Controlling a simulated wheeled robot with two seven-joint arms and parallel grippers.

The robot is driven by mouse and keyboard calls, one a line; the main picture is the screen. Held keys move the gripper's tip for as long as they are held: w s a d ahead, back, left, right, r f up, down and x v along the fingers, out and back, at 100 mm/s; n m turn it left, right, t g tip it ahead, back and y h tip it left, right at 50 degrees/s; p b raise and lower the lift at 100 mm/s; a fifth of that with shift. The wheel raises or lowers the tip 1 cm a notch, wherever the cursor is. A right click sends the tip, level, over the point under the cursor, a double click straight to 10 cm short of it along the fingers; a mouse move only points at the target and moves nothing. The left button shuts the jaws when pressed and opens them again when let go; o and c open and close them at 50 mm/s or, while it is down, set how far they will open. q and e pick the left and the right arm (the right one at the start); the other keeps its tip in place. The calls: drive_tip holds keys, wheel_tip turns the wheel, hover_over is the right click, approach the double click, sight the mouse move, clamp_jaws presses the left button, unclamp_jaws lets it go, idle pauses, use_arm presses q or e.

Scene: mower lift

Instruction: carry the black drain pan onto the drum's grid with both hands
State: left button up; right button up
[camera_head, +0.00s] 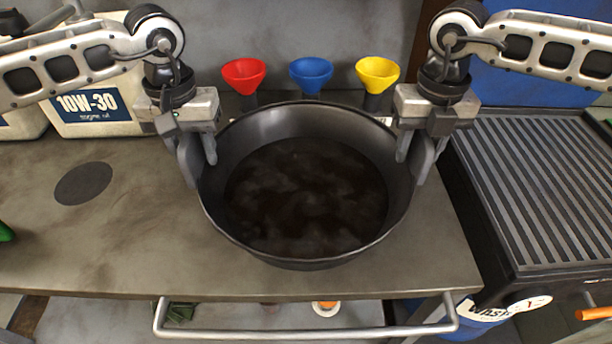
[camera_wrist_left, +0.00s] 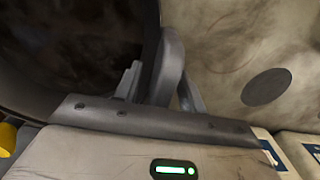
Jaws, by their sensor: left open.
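The black drain pan (camera_head: 290,255), holding dark liquid, sits on the workbench; its dark side also shows in the left wrist view (camera_wrist_left: 75,60). My left gripper (camera_head: 198,163) is open at the pan's left rim. In the left wrist view, its two fingers (camera_wrist_left: 160,88) stand on either side of a grey rounded upright piece, apparently the pan's handle. My right gripper (camera_head: 414,163) is at the right rim, with one finger inside; a gap shows beside that finger, and its outer finger is largely hidden. The drum's grid (camera_head: 540,180) is at the right, bare.
Red (camera_head: 244,75), blue (camera_head: 311,74) and yellow (camera_head: 377,74) funnels stand behind the pan. An oil jug (camera_head: 95,115) is at the back left. A gap separates bench and grid.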

use_arm(q)
clamp_jaws()
use_arm(e)
clamp_jaws()
use_arm(q)
drive_tip(key=shift+a, duration=0.1)
use_arm(e)
drive_tip(key=shift+r, duration=0.1)
idle(1.1)
